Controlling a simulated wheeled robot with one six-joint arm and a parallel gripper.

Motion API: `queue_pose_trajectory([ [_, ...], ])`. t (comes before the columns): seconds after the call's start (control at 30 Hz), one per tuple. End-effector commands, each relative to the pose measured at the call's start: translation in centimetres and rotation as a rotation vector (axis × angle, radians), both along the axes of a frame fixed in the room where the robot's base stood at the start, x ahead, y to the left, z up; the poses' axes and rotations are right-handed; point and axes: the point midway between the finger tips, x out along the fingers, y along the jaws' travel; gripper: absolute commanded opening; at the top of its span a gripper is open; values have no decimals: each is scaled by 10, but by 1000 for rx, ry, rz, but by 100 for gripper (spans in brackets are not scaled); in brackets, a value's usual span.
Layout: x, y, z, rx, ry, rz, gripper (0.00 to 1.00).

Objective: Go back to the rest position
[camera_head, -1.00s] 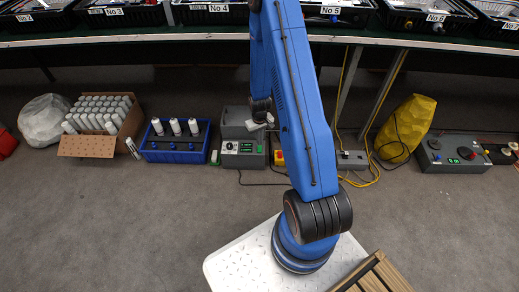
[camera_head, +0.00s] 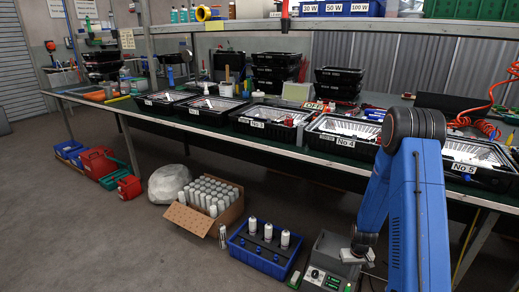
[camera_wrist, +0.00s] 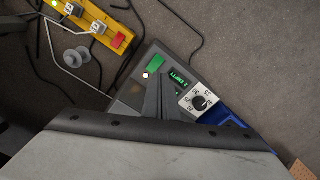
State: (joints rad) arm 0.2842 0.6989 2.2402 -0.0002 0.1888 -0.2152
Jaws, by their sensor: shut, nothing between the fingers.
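My gripper (camera_head: 353,257) hangs low at the end of my blue arm, by the grey tester box (camera_head: 325,262) on the floor. In the wrist view the fingers (camera_wrist: 166,98) are together with nothing between them. The tester box (camera_wrist: 180,75) shows behind them there, with a green display, a green button and a white dial. I cannot tell the exact gap between fingertips and box.
A long bench carries black housings, the No 4 housing (camera_head: 343,138) among them. On the floor stand a blue rack (camera_head: 262,258) with three white cylinders, a cardboard box (camera_head: 190,218) of cylinders and a yellow switch strip (camera_wrist: 95,22).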

Motion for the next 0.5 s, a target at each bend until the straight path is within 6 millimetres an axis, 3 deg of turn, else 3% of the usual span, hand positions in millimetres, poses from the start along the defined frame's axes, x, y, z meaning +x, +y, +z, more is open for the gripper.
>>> queue_pose_trajectory([
  [0.2, 5, 14, 71, -11, -41, 9, 0],
  [0.5, -4, 37, 163, -21, -91, 18, 0],
])
